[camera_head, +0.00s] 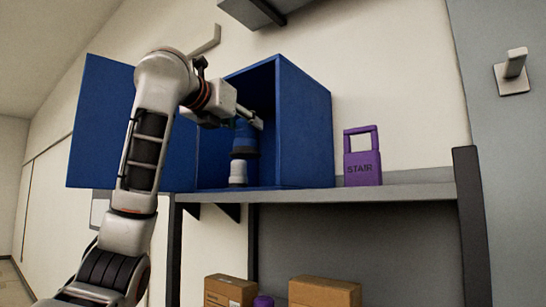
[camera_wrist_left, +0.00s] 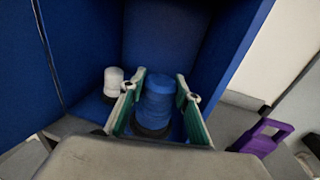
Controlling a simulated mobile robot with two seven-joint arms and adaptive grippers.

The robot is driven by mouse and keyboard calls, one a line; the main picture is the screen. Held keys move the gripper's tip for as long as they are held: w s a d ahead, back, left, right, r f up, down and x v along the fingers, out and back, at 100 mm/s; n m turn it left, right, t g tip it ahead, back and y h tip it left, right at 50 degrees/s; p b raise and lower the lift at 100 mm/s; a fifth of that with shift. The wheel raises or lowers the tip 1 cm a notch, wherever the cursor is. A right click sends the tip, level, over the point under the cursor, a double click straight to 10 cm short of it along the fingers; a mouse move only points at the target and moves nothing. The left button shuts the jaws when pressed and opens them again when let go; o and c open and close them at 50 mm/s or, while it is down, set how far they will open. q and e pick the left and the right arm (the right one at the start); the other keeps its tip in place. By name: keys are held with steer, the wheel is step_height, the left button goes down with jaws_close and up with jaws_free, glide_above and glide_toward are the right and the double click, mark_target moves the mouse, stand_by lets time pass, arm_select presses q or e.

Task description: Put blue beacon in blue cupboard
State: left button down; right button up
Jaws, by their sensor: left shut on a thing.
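The blue cupboard (camera_head: 308,130) stands on a grey shelf with its door (camera_head: 100,120) swung open to the left. My left gripper (camera_head: 256,122) is shut on the blue beacon (camera_head: 244,138), which is upright with a dark base. The beacon is at the cupboard's opening and looks raised above its floor. In the left wrist view, the green-padded fingers of my left gripper (camera_wrist_left: 160,88) are on either side of the blue beacon (camera_wrist_left: 158,100), with blue cupboard walls (camera_wrist_left: 165,35) behind. My right gripper does not show.
A white beacon (camera_head: 237,173) stands inside the cupboard, left of the blue beacon; it also shows in the wrist view (camera_wrist_left: 113,80). Cardboard boxes (camera_head: 325,291) are below.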

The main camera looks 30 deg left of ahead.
arm_select(q)
steer(key=w+p, duration=0.3)
steer(key=w, duration=0.8)
steer(key=f, duration=0.6)
steer(key=shift+d+f, duration=0.3)
steer(key=shift+d, duration=0.1)
steer(key=shift+w+f, duration=0.15)
steer(key=c, duration=1.5)
jaws_free()
steer(key=shift+f, duration=0.15)
steer(key=shift+o, duration=0.2)
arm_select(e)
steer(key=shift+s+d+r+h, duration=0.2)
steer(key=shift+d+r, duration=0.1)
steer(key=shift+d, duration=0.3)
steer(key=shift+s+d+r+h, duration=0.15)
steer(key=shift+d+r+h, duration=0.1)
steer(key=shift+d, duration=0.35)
